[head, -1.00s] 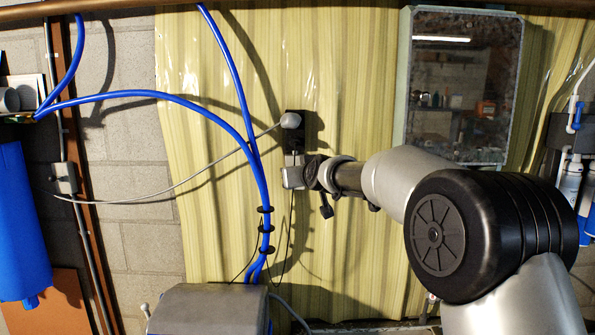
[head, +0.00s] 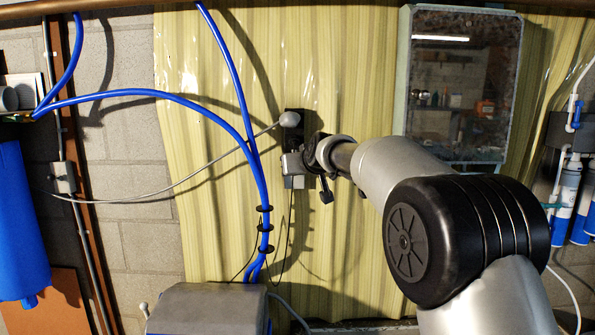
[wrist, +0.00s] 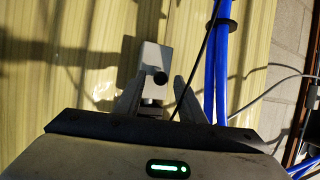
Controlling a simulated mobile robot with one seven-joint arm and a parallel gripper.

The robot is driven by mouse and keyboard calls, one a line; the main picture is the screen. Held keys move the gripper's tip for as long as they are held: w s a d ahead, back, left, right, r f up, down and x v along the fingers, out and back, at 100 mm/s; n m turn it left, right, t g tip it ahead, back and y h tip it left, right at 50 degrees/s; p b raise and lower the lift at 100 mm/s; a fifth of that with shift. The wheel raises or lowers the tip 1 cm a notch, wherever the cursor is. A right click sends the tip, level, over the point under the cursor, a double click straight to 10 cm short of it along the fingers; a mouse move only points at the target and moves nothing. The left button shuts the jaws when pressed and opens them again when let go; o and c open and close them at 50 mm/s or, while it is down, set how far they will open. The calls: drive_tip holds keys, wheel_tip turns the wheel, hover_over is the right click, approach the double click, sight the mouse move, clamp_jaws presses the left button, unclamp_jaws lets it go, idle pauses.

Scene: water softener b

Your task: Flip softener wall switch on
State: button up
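The wall switch appears to be a small light grey box (wrist: 154,60) with a round black knob on the panelled wall; it shows upside down in the wrist view. My gripper (wrist: 167,78) is open, with one finger on each side of the knob. I cannot tell whether the fingers touch the box. In the head view my gripper (head: 300,165) is at the wall, just below a black socket (head: 295,130) with a round pale plug (head: 289,119). The fingers and box overlap there and are hard to tell apart. The switch's position is unclear.
Blue hoses (head: 255,170) run close to the left of my gripper. A grey cable (head: 190,182) leads left from the plug. A glass-fronted cabinet (head: 460,85) hangs at upper right. A grey softener top (head: 210,310) stands below. A conduit box (head: 65,178) is far left.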

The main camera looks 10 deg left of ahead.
drive_tip(key=b+v, duration=0.5)
drive_tip(key=v, duration=1.2)
drive_tip(key=shift+s+r, duration=0.15)
drive_tip(key=shift+r, duration=0.05)
drive_tip(key=shift+d, duration=0.1)
drive_tip(key=s+d+f+m+g+h, duration=0.3)
drive_tip(key=s+d+f, duration=0.9)
drive_tip(key=s, duration=0.5)
drive_tip(key=s+d+f+m+g+h, duration=0.3)
drive_tip(key=s+d+f, duration=1)
drive_tip(key=s+d, duration=0.2)
drive_tip(key=shift+s+d+f+h, duration=0.2)
drive_tip(key=shift+s+f+h, duration=0.15)
drive_tip(key=shift+s, duration=0.5)
drive_tip(key=shift+r, duration=0.1)
